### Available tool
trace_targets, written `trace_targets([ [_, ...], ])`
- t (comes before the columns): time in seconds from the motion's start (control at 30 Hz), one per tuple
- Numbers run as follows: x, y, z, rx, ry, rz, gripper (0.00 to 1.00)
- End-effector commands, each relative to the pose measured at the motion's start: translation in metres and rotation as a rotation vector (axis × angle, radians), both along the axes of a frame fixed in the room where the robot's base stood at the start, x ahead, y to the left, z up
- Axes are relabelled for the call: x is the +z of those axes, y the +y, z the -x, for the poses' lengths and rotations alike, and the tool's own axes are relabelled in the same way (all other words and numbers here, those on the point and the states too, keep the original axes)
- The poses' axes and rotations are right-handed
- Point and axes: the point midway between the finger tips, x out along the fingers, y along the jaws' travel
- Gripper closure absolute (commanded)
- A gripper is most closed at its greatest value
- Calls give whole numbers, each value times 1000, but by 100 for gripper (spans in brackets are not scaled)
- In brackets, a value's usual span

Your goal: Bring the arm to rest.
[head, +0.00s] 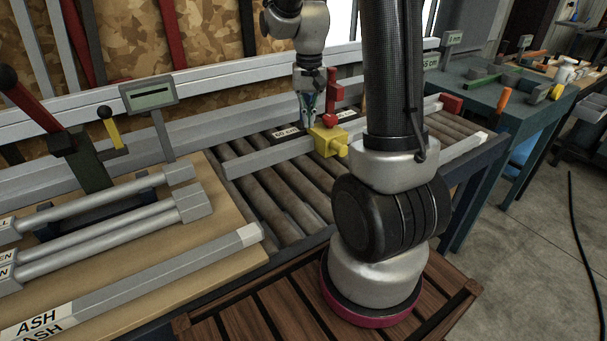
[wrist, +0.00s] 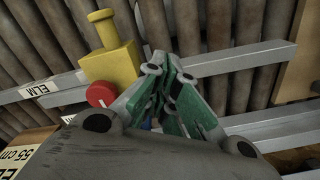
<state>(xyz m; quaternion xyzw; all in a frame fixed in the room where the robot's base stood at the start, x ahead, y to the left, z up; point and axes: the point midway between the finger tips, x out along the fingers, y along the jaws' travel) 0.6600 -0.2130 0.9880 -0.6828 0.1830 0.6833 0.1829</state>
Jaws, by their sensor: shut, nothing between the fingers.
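My gripper (head: 308,112) hangs over the roller conveyor, pointing down, beside a yellow block (head: 327,140) with a red lever (head: 333,98). In the wrist view its green-padded fingers (wrist: 178,88) come together at the tips, with nothing seen between them. The yellow block (wrist: 112,66) is left of the fingers there, with a red knob (wrist: 101,95) below it. Pale rails pass behind the fingers; I cannot tell whether the fingertips touch them. My arm's column hides part of the conveyor in the head view.
The conveyor's rollers (head: 262,186) lie below the gripper. A wooden board (head: 232,221) at the left holds several grey bars. A display on a post (head: 150,93) and a red-and-black lever (head: 30,110) stand at the left back. A teal bench (head: 480,95) stands at the right.

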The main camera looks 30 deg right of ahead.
Motion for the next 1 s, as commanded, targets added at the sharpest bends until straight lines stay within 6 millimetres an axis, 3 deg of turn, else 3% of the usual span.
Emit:
trace_targets([
  [0.37,0,0,2,42,9,-2,100],
  [0.47,-8,5,29,123,75,-17,100],
  [0.67,32,22,87,277,50,-15,100],
  [1.0,96,51,174,460,-152,44,100],
])
